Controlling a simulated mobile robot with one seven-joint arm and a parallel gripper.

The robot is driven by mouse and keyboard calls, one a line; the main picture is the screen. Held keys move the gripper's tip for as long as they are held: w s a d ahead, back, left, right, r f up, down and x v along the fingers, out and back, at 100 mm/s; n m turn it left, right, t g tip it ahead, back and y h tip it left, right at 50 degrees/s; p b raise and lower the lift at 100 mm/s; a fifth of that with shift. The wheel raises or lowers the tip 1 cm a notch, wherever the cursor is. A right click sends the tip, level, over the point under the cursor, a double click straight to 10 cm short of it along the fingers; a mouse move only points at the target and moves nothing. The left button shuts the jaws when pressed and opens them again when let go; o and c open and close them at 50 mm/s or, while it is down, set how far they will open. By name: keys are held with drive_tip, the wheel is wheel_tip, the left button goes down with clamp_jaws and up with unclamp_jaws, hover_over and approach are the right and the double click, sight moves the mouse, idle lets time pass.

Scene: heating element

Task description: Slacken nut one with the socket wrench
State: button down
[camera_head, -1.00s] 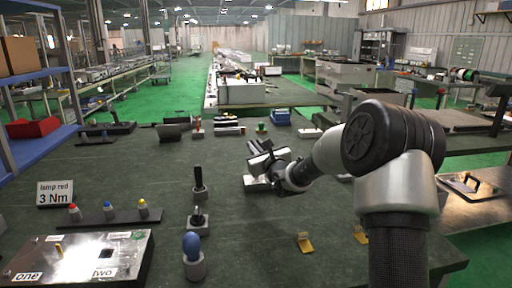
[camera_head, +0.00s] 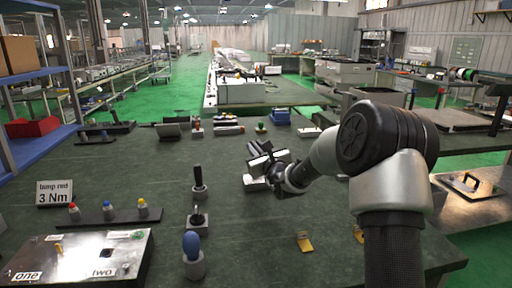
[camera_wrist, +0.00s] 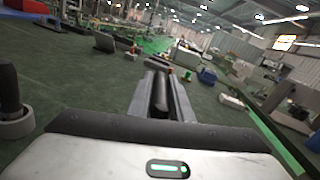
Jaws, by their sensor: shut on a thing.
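My gripper (camera_head: 268,162) is over the middle of the green workbench, shut on a dark rod-like handle (camera_wrist: 160,94). The handle lies between the fingers in the wrist view; I take it for the socket wrench, but its working end cannot be made out. A metal box (camera_head: 75,262) sits at the lower left in the head view, with labels "one" (camera_head: 27,276) and "two" (camera_head: 103,272). A small yellow post (camera_head: 59,249) stands on its top near "one"; whether it is nut one is too small to tell. My gripper is well apart from the box, up and right of it.
A sign (camera_head: 54,193) reads "lamp red 3 Nm". A dark rack (camera_head: 108,214) holds red, blue and yellow-topped pieces. Upright tools in round holders, one blue-handled (camera_head: 192,246), stand between box and gripper. Yellow brackets (camera_head: 304,241) lie at the front right.

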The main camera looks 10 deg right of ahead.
drive_tip(key=shift+f, duration=0.8)
drive_tip(key=shift+r, duration=0.1)
drive_tip(key=shift+d+r+n+y+p, duration=0.1)
drive_tip(key=shift+n+y+p, duration=0.2)
drive_tip(key=shift+y+p, duration=0.1)
drive_tip(key=shift+n+g+y+p, duration=0.4)
drive_tip(key=shift+n+y+p, duration=0.4)
drive_tip(key=shift+y, duration=0.3)
drive_tip(key=shift+a+n+g+y+p, duration=0.2)
drive_tip(key=shift+n+g+y+p, duration=0.45)
drive_tip(key=shift+y+p, duration=0.45)
drive_tip(key=shift+n+y, duration=0.25)
drive_tip(key=shift+y, duration=0.05)
drive_tip(key=shift+p, duration=0.35)
